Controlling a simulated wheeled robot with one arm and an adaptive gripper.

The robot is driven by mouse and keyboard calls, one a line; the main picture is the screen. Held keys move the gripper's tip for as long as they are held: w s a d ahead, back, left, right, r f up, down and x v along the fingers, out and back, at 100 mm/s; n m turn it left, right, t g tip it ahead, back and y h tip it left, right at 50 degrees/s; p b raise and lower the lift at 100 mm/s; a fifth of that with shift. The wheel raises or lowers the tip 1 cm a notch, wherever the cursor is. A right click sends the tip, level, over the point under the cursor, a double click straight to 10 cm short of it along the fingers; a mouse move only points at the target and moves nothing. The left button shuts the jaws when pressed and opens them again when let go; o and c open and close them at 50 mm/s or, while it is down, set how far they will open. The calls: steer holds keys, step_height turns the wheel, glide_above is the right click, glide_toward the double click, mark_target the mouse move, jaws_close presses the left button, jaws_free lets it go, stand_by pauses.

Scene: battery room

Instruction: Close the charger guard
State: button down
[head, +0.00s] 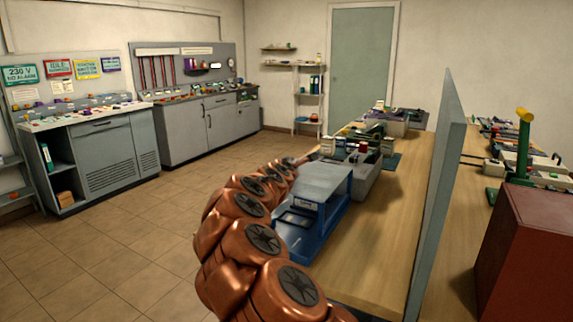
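A blue unit that looks like the charger (294,247) stands on the left part of the wooden workbench, with a dark panel and a small label on its front. A pale grey-blue plate (325,178), which may be its guard, lies roughly level above the blue body. Whether it is fully closed is hard to tell. My copper arm reaches up along the left side of the unit and covers part of it. My gripper (303,160) is at the arm's far end, just beyond the plate's far left edge. It is tiny here and its fingers cannot be made out.
The wooden bench (390,220) has a bare strip right of the charger. A grey upright partition (438,190) runs along its right side. A grey bin (372,176) and small items stand behind the charger. A red-brown cabinet (530,255) is at right. The tiled floor (130,235) at left is open.

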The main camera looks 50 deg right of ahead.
steer(key=shift+f, duration=0.15)
steer(key=c, duration=1.5)
jaws_free()
steer(key=shift+a, duration=0.1)
steer(key=shift+v, duration=5.95)
